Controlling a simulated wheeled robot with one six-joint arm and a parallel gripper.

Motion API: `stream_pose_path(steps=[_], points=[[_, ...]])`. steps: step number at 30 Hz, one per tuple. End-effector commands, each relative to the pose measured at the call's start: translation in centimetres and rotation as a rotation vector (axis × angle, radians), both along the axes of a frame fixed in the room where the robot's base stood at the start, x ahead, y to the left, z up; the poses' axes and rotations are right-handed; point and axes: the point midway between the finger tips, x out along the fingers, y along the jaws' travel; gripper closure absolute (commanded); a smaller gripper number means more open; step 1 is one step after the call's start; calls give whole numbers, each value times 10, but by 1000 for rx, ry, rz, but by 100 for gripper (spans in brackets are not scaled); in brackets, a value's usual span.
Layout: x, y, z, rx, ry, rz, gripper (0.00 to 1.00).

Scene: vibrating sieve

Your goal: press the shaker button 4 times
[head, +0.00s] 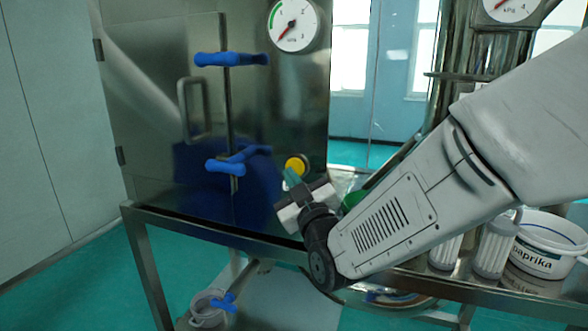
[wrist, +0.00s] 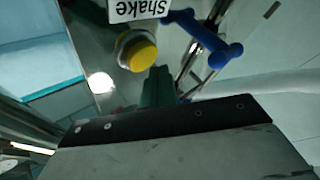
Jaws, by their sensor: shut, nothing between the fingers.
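In the wrist view the yellow button (wrist: 138,54) sits just under a white label reading "Shake" (wrist: 138,9). My gripper (head: 291,178) is shut and empty, with green fingertips just below the button. In the wrist view the green fingertips (wrist: 158,86) appear close to the button, a little right of and below it. I cannot tell whether they touch it.
The steel cabinet (head: 150,120) has blue latch handles (head: 231,59) and a metal door handle (head: 195,108). A gauge (head: 294,25) is above. A paprika bucket (head: 545,245) stands on the steel table at right.

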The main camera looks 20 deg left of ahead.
Motion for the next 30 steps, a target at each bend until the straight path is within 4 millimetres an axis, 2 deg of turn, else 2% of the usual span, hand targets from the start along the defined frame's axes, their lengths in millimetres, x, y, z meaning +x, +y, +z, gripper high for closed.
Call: stream_pose_path(steps=[10,24,30], points=[[-4,0,0,1,0,1,100],[-47,4,1,1,0,1,100],[-50,4,0,1,0,1,100]])
